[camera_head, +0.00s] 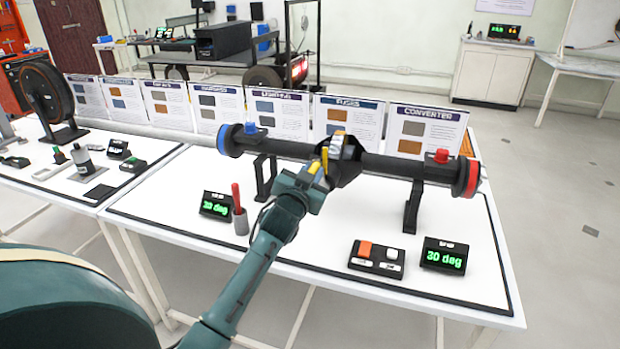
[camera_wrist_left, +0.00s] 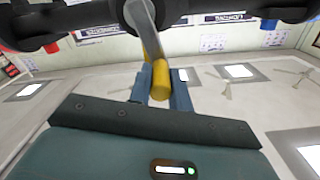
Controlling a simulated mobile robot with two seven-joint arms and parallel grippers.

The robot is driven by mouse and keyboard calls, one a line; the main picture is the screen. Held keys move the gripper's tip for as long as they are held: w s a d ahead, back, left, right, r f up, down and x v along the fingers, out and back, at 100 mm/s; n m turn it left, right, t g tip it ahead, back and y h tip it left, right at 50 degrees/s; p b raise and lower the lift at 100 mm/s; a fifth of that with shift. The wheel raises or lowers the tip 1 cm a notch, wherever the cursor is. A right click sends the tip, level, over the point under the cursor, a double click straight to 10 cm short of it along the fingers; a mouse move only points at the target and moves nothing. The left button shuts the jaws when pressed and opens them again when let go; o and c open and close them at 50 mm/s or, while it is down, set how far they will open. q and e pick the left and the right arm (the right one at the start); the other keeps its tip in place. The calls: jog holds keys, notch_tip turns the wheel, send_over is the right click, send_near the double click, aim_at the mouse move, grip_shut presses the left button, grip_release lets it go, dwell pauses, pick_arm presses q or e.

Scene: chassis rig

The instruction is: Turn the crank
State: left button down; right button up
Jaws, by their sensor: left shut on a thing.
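The crank (camera_wrist_left: 150,45) has a grey arm and a yellow handle. It is mounted at the middle of a dark horizontal shaft (camera_head: 388,162) with a blue end disc on the left and a red end disc on the right. My left gripper (camera_head: 318,178) is at the crank, its fingers on either side of the yellow handle (camera_wrist_left: 157,82) in the left wrist view. It is shut on that handle. In the head view the gripper partly hides the handle. My right gripper is not in view.
Stands (camera_head: 413,205) hold the shaft above the white table (camera_head: 330,230). Labelled cards (camera_head: 425,130) line the back.

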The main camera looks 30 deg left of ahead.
pick_arm(q)
jog(key=shift+s+a+f+n+p, duration=0.15)
jog(key=shift+a+n+p, duration=0.3)
jog(key=shift+n, duration=0.55)
jog(key=shift+s+a+f+n+p, duration=0.15)
jog(key=shift+a+f+n+p, duration=0.3)
jog(key=shift+n, duration=0.75)
jog(key=shift+s+a+f+n+p, duration=0.1)
jog(key=shift+a+f+n, duration=0.3)
jog(key=shift+a+n, duration=0.55)
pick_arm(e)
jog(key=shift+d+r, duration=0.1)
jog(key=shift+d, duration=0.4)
pick_arm(q)
jog(key=shift+d+n, duration=0.2)
jog(key=shift+n, duration=0.15)
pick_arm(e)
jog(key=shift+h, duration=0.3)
pick_arm(q)
jog(key=c, duration=1.3)
grip_release()
